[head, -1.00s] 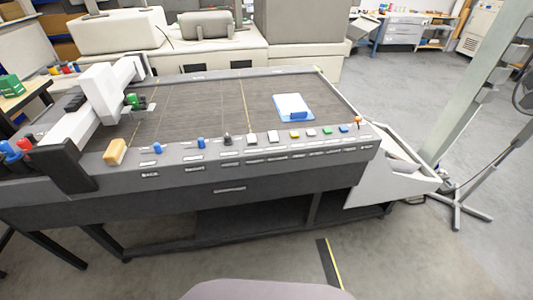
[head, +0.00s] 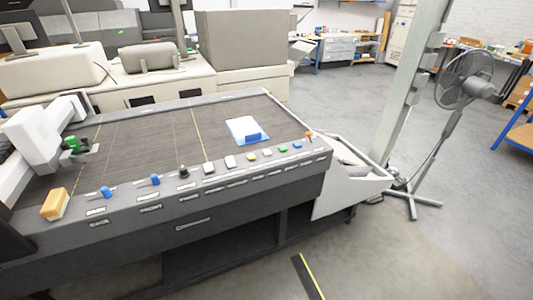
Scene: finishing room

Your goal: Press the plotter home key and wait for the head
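The plotter (head: 240,215) is a large dark flatbed table in the head view, with a control strip along its front edge. Its white gantry and head (head: 40,135) stand at the left end of the bed, with a green part (head: 72,143) on the head. The strip holds blue knobs (head: 105,192), a black knob (head: 183,172), and several small keys in white (head: 230,161), yellow (head: 252,156), green (head: 283,149) and blue (head: 297,145). An orange-red control (head: 309,136) is at the right end. The key labels are too small to read. Neither gripper is visible.
A blue and white block (head: 245,130) lies on the bed. A yellow-tan block (head: 55,204) sits at the strip's left. A pale post (head: 408,80) and a standing fan (head: 465,80) are to the right. The floor (head: 430,240) at front right is clear.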

